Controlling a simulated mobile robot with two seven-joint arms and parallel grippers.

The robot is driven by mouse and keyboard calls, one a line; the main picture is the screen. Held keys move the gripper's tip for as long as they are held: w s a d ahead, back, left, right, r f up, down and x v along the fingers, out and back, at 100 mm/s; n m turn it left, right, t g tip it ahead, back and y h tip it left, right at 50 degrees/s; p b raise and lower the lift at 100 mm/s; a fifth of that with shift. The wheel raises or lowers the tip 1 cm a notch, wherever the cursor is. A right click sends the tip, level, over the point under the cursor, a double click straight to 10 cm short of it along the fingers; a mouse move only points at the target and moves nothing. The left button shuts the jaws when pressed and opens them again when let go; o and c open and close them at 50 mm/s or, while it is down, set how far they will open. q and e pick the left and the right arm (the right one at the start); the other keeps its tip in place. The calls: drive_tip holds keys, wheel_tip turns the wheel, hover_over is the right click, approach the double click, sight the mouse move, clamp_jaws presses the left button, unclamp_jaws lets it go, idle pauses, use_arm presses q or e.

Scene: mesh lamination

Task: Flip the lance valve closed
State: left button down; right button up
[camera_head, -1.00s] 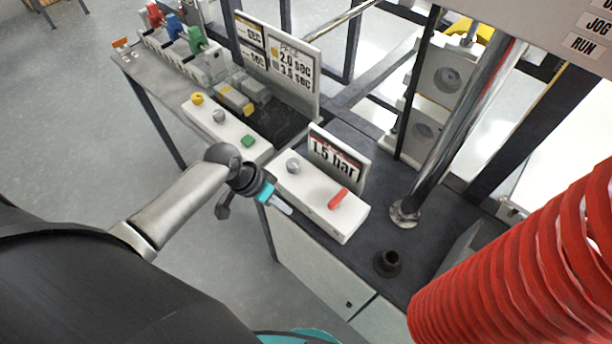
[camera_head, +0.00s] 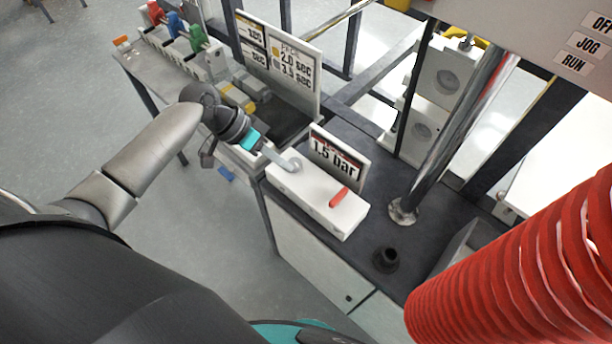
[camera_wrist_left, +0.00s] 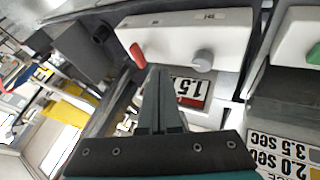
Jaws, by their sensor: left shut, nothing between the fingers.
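The white control box (camera_head: 310,198) carries a red lever (camera_head: 339,197) and a round grey knob (camera_head: 292,165), with a "1.5 bar" sign (camera_head: 338,158) behind it. I take the red lever as the lance valve. It also shows in the left wrist view (camera_wrist_left: 138,56), left of the grey knob (camera_wrist_left: 203,60). My left gripper (camera_head: 289,163) is shut and empty, its tips by the grey knob in the head view. In the left wrist view the fingertips (camera_wrist_left: 158,70) appear between lever and knob; contact cannot be told. My right gripper is out of view.
A second white box with a green button (camera_wrist_left: 314,54) is beside it. A timing sign (camera_head: 280,62) stands behind my left gripper. A chrome post (camera_head: 450,135), a black socket (camera_head: 386,259) and a large red ribbed hose (camera_head: 530,245) are to the right.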

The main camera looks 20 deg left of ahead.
sight(338, 198)
use_arm(q)
drive_tip(key=x, duration=0.9)
drive_tip(key=shift+d+f+b, duration=0.25)
drive_tip(key=shift+d+b, duration=0.05)
drive_tip(key=shift+s+d+r+p, duration=0.1)
drive_tip(key=shift+s+d+p, duration=0.1)
drive_tip(key=shift+d+p, duration=0.3)
drive_tip(key=shift+s+d+r+p, duration=0.15)
drive_tip(key=shift+s+d+p, duration=0.1)
drive_tip(key=shift+d, duration=0.4)
drive_tip(key=shift+s+d+f, duration=0.1)
drive_tip(key=shift+s+d, duration=0.15)
drive_tip(key=shift+d, duration=0.35)
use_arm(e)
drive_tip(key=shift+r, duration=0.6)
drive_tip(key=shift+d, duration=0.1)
